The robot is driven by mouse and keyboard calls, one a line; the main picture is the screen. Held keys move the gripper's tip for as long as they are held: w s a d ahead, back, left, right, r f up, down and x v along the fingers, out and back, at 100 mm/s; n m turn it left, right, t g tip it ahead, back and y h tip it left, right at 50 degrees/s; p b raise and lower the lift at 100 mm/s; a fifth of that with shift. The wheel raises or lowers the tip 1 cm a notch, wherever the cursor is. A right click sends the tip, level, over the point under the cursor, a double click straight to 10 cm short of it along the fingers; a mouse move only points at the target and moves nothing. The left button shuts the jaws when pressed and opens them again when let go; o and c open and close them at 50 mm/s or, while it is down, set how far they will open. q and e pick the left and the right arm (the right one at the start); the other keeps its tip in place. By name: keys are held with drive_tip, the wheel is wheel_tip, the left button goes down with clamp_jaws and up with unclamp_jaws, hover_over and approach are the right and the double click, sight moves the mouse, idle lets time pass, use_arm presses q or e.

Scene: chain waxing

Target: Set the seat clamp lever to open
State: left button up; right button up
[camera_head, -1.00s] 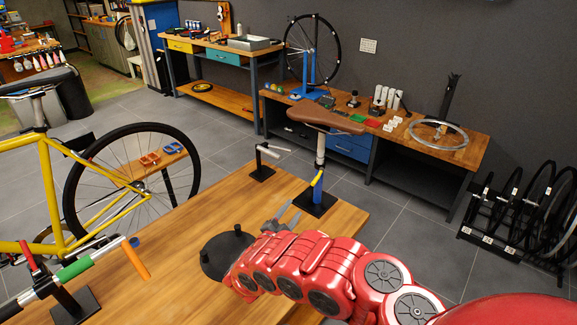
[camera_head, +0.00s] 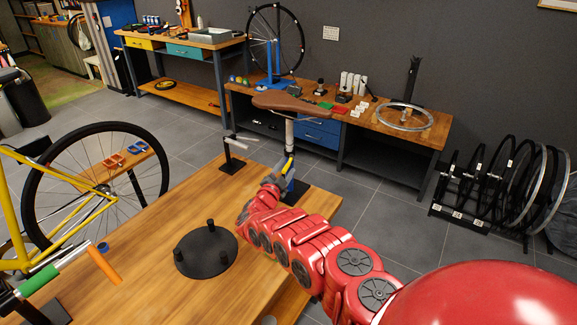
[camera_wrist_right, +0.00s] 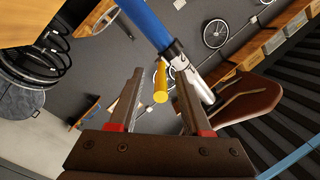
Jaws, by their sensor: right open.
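The seat clamp lever is yellow and shows in the head view (camera_head: 288,165), where it hangs steeply along the seat post stand. In the right wrist view the lever (camera_wrist_right: 160,84) points its round end toward the camera. It sits beside a black clamp collar (camera_wrist_right: 174,50) between a blue tube (camera_wrist_right: 146,22) and the silver seat post (camera_wrist_right: 201,86). My right gripper (camera_head: 277,173) is open at the lever. In the wrist view its two fingers flank the lever, with gaps on both sides; its depth between them is unclear. My left gripper is out of view.
The brown saddle (camera_head: 292,104) tops the post and lies close to the right finger in the wrist view. A black round base with pegs (camera_head: 206,251) stands on the wooden table (camera_head: 150,240). A small black stand (camera_head: 232,163) is left of the post.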

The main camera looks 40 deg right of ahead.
drive_tip(key=shift+w+d+f+b, duration=0.15)
drive_tip(key=shift+w+d+b, duration=0.15)
drive_tip(key=shift+w+d, duration=0.1)
drive_tip(key=shift+x, duration=0.9)
clamp_jaws()
idle(0.6)
